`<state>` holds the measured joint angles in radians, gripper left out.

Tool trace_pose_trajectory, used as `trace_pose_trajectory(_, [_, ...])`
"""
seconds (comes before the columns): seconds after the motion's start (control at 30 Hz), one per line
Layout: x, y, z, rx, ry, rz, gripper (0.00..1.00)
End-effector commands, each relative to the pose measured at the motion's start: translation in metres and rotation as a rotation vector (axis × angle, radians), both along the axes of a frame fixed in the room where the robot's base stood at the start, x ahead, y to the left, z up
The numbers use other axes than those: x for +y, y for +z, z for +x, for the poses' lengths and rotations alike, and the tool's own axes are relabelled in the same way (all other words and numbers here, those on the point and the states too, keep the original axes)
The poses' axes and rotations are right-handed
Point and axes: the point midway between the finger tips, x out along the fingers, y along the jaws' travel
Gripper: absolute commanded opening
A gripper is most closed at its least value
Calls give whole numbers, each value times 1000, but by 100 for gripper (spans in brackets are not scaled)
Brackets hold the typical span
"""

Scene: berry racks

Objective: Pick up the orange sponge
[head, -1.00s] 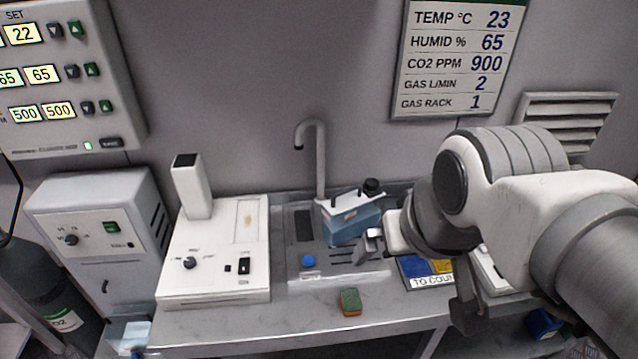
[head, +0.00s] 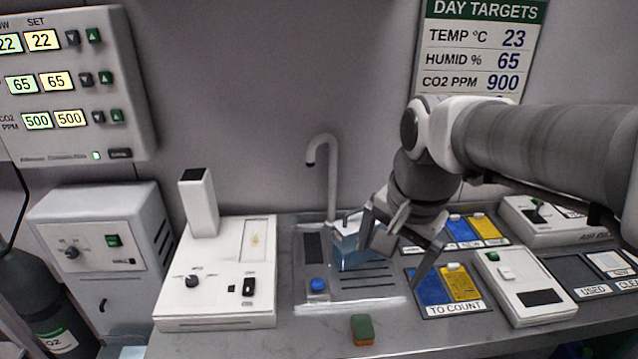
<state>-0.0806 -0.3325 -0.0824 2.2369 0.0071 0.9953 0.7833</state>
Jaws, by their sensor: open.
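A small sponge (head: 362,329) lies on the grey counter near its front edge in the head view. Its top looks green and its lower front side orange. My gripper (head: 393,262) is above and to the right of the sponge, over the sink area. Its fingers are spread open with nothing seen between them, and it is apart from the sponge. The gripper hides part of a blue container (head: 357,253) behind it.
A white device (head: 217,290) stands left of the sink (head: 372,294) and its tap (head: 331,170). To the right are the TO COUNT tray (head: 457,309) and a white scale-like device (head: 525,300). Counter around the sponge is clear.

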Motion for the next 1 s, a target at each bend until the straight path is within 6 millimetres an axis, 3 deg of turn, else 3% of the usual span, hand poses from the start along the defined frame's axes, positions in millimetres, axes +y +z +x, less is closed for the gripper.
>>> trace_pose_trajectory(0.03, [0,-23,12,41,-90,19,100])
trace_pose_trajectory(0.2, [1,-66,45,152,-426,61,100])
trace_pose_trajectory(0.4, [1,-100,70,226,-697,65,100])
trace_pose_trajectory(0.67, [1,-126,76,245,-783,61,100])
trace_pose_trajectory(1.0, [0,-200,76,245,-781,61,100])
